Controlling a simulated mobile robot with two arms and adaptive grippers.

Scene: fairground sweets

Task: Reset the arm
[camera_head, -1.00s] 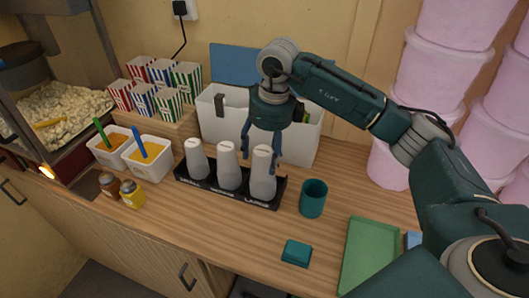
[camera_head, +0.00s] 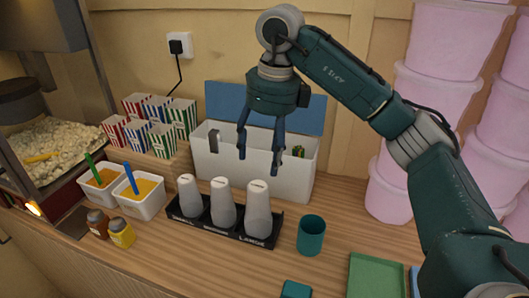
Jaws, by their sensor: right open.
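My right gripper (camera_head: 259,157) hangs open and empty, fingers pointing down, in front of the white bin with a blue lid (camera_head: 285,165). It is above and apart from the rack of white shakers. The right arm comes in from the right side and bends down at its wrist. My left gripper is not in view.
A black rack (camera_head: 208,230) holds three shakers, the rightmost (camera_head: 258,212) nearest the gripper. A teal cup (camera_head: 311,235), a green tray (camera_head: 375,276) and a teal box (camera_head: 296,290) stand right. Pink tubs (camera_head: 430,105) are stacked behind the arm. Striped boxes (camera_head: 163,143) stand left.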

